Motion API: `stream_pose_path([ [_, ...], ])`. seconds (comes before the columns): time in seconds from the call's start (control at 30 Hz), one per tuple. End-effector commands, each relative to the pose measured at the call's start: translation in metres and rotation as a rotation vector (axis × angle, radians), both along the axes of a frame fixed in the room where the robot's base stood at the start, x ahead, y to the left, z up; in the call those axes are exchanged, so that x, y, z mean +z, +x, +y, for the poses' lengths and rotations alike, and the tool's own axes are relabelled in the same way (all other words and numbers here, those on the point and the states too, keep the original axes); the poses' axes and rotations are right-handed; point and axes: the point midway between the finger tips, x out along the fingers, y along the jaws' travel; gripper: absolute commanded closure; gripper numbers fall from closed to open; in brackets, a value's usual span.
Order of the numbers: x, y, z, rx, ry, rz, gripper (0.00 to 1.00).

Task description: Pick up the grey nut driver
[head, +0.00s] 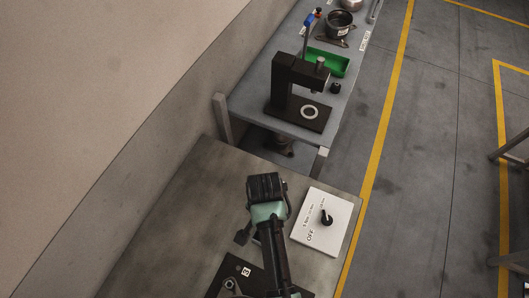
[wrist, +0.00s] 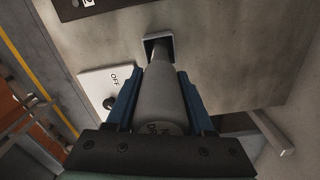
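The grey nut driver (wrist: 161,100) shows in the wrist view as a thick grey handle with partly visible dark lettering on its near end. Its far end narrows into a dark square holder (wrist: 159,44) on the grey table. My gripper (wrist: 160,78) has its two blue fingers on either side of the handle, close along it. I cannot tell whether they press on it or stand slightly apart. In the head view my arm hangs over the table and hides the driver and the fingertips.
A white panel (head: 310,218) with a black knob and "OFF" lies right of my arm on the grey table (head: 180,215). A dark plate (head: 218,284) lies at the near edge. Beyond, another table carries a black press (head: 285,86) and a green tray (head: 341,70). A wall borders the left.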

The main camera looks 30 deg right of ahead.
Motion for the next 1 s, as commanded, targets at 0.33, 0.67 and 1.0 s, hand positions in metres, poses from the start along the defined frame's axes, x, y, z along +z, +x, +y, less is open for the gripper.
stream_pose_path([
  [0.33, 0.000, 0.000, 0.000, 0.000, 0.000, 0.000, 1.00],
  [0.67, 0.001, 0.001, 0.000, 0.000, -0.001, -0.003, 1.00],
  [1.0, 0.034, 0.003, -0.001, 0.000, -0.003, -0.009, 1.00],
])
